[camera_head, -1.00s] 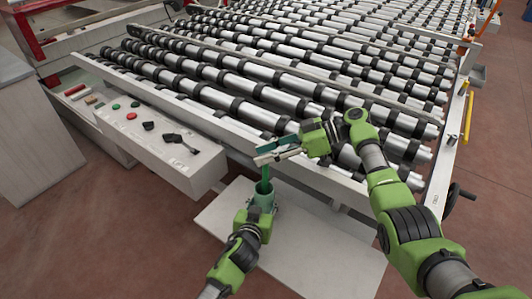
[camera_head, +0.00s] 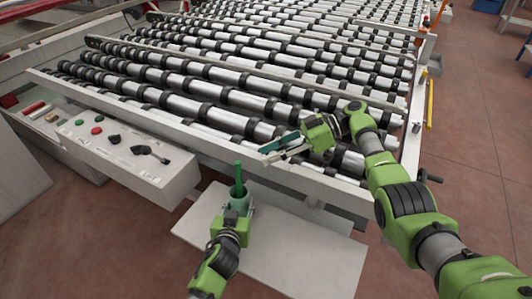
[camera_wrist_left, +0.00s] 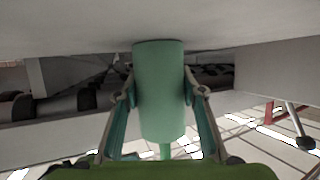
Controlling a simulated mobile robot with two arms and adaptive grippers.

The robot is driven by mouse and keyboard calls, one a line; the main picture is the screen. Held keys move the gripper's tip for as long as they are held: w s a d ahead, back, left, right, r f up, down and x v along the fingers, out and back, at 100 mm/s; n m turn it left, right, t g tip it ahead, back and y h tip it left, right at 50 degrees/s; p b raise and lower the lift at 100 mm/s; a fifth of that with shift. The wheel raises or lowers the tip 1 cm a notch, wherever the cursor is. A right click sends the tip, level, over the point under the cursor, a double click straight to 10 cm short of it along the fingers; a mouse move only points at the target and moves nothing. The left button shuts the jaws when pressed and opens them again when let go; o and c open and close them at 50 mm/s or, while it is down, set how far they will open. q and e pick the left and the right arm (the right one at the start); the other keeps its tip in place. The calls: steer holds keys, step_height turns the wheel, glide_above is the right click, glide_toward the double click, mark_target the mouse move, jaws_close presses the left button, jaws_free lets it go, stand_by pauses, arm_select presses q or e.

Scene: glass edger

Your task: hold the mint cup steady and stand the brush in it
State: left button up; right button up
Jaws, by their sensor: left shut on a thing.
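The mint cup (camera_head: 247,193) stands upright on the white board at the front of the machine. My left gripper (camera_head: 238,199) is shut on the cup.
The white board (camera_head: 300,245) is bare to the right of the cup. A control panel (camera_head: 125,150) with buttons and a black lever lies to the left. The roller conveyor (camera_head: 240,95) and its front rail stand close behind the right gripper.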

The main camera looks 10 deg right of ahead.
arm_select(q)
steer(key=o, duration=1.2)
